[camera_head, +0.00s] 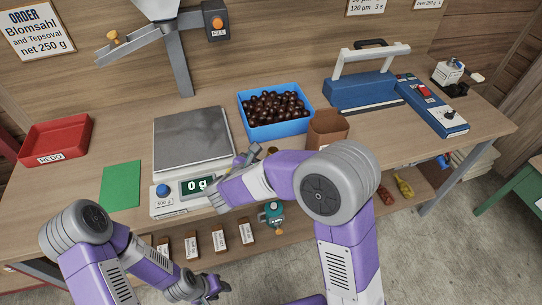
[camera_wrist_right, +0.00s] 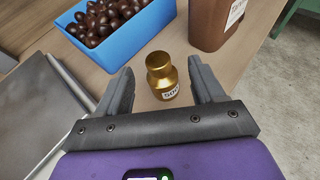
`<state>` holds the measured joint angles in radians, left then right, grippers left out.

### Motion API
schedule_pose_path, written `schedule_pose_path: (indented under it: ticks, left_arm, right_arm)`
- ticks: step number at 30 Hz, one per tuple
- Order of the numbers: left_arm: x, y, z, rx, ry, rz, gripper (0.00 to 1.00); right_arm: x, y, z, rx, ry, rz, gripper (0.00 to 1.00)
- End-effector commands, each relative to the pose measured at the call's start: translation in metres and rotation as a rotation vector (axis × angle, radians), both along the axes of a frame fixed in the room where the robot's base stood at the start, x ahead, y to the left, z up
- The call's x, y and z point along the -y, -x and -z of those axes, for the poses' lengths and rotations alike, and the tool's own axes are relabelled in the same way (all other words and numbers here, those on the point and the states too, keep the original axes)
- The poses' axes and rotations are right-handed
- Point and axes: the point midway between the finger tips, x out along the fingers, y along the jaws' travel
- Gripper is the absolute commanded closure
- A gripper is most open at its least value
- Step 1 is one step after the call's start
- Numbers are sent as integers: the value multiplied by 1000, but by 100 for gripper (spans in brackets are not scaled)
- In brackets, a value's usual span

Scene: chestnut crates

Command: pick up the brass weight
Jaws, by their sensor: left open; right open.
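The brass weight (camera_wrist_right: 162,76) stands upright on the table in the right wrist view, with a white label on its front. My right gripper (camera_wrist_right: 160,68) is open, its two fingers on either side of the weight in the picture with a gap on each side; neither finger visibly touches it. In the head view my right gripper (camera_head: 250,157) is beside the scale, and my arm and gripper largely hide the weight there. My left gripper (camera_head: 212,287) is open and empty, low in front of the table, near the lower shelf.
A blue crate of chestnuts (camera_head: 277,127) stands just behind the right gripper, with a brown paper bag (camera_head: 328,127) to its right. The scale (camera_head: 192,140), reading 0 g, is to its left. A green sheet (camera_head: 121,185), red tray (camera_head: 55,140) and blue sealer (camera_head: 360,90) stand farther off.

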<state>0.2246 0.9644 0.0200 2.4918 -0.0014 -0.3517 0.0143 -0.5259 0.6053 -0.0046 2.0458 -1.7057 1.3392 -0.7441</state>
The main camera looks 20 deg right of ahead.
Motion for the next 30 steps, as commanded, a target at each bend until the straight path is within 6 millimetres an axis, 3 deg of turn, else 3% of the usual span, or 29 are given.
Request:
schedule_pose_path:
  ticks: [13, 21, 30]
  left_arm:
    - [0, -1, 17, 1, 0, -1, 57]
    - [0, -1, 17, 1, 0, 0, 57]
    - [0, -1, 17, 1, 0, 0, 57]
  right_arm:
    - [31, -39, 27, -4, -2, 6, 32]
    - [34, -43, 27, -4, -2, 1, 32]
    - [33, -43, 27, -4, -1, 2, 78]
